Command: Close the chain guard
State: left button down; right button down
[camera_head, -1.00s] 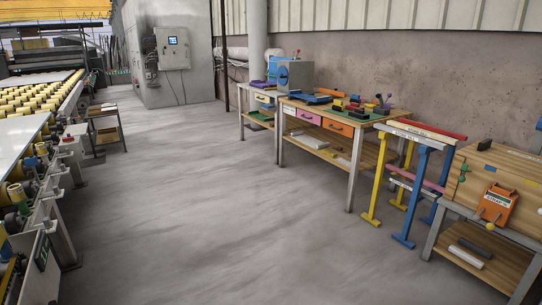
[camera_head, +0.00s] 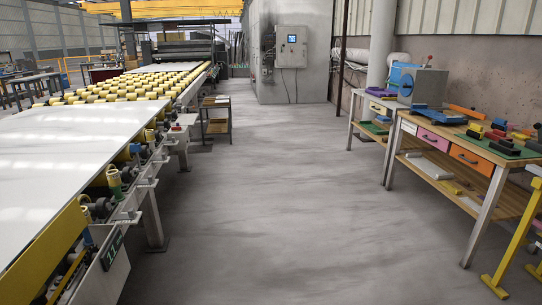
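A roller conveyor with yellow rollers (camera_head: 150,82) runs along the left side, with a pale stone slab (camera_head: 65,150) on it. Gears, chain-side parts and yellow-capped fittings (camera_head: 113,180) are exposed along its right side. A yellow panel (camera_head: 48,246) runs along the near edge at the lower left. I cannot tell for sure whether this panel is the chain guard, or whether it is open or closed. Neither of my grippers is in view.
A grey concrete floor aisle (camera_head: 270,200) lies clear ahead. A small side table (camera_head: 215,118) stands beside the conveyor. A wooden workbench (camera_head: 480,185) with drawers and tools is at right, with a yellow trestle (camera_head: 515,245) near it. A control box (camera_head: 291,46) hangs on the far wall.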

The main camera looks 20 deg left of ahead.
aim_at(24, 278)
jog(key=i+u, duration=0.35)
jog(key=i, duration=0.15)
jog(key=i+u, duration=0.4)
jog(key=i+l+u, duration=0.1)
jog(key=i+u, duration=0.2)
jog(key=i, duration=0.9)
jog(key=i+u, duration=0.25)
jog(key=i, duration=0.2)
jog(key=i+l+u, duration=0.3)
jog(key=i+j+u, duration=0.1)
jog(key=u, duration=2.45)
